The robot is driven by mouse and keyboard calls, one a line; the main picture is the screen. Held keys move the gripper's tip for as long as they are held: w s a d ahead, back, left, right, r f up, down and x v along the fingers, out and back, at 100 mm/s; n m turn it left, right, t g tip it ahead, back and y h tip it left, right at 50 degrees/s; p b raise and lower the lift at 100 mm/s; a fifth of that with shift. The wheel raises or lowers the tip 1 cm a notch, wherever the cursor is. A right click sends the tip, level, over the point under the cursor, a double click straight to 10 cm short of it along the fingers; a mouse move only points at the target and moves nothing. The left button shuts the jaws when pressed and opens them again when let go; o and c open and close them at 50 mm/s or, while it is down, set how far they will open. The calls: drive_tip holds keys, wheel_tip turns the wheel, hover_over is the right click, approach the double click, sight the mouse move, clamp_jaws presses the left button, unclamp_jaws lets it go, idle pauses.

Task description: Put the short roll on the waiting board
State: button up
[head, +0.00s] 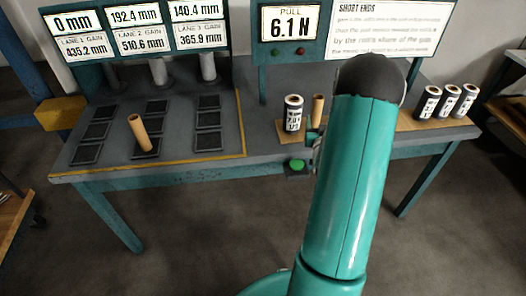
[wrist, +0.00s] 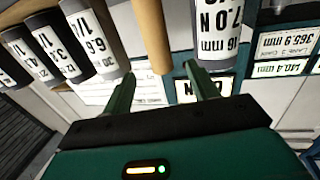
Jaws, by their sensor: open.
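On the tan board (head: 405,138) at the table's right, a dark-capped labelled roll (head: 293,114) stands upright left of my arm. A plain brown tube (head: 318,107) stands beside it. Several more labelled rolls (head: 449,101) stand at the board's right end. Which one is the short roll I cannot tell. My gripper (wrist: 160,72) is open; its fingers point toward the brown tube (wrist: 152,35), which shows between them. The labelled roll (wrist: 208,35) is just beyond the right finger. In the head view the gripper is mostly hidden behind my arm.
Another brown tube (head: 140,133) stands on a dark pad at the left among several pads. Display panels (head: 135,30) stand at the back, one reading 6.1 N (head: 290,23). A green button (head: 298,165) sits at the table's front edge.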

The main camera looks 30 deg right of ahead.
drive_tip(key=w+a+r+n+g+y, duration=0.1)
drive_tip(key=w+a+r+n+y, duration=0.15)
drive_tip(key=w+a+r, duration=0.55)
drive_tip(key=s+a+r+n+g+y, duration=0.1)
drive_tip(key=s+a+r+y, duration=0.15)
drive_tip(key=a, duration=0.45)
drive_tip(key=s+a+r+n+g+y, duration=0.1)
drive_tip(key=a+r, duration=0.3)
drive_tip(key=a, duration=0.4)
drive_tip(key=s+a+r+n+g+y, duration=0.1)
drive_tip(key=s+a+r+g+y, duration=0.1)
drive_tip(key=s+a, duration=0.8)
drive_tip(key=s+a+r+n+g+y, duration=0.2)
drive_tip(key=s+a+g, duration=0.1)
drive_tip(key=s+a, duration=0.7)
drive_tip(key=shift+s+a+r+g+y, duration=0.3)
drive_tip(key=shift+s+a+g+y, duration=0.1)
drive_tip(key=shift+s, duration=0.5)
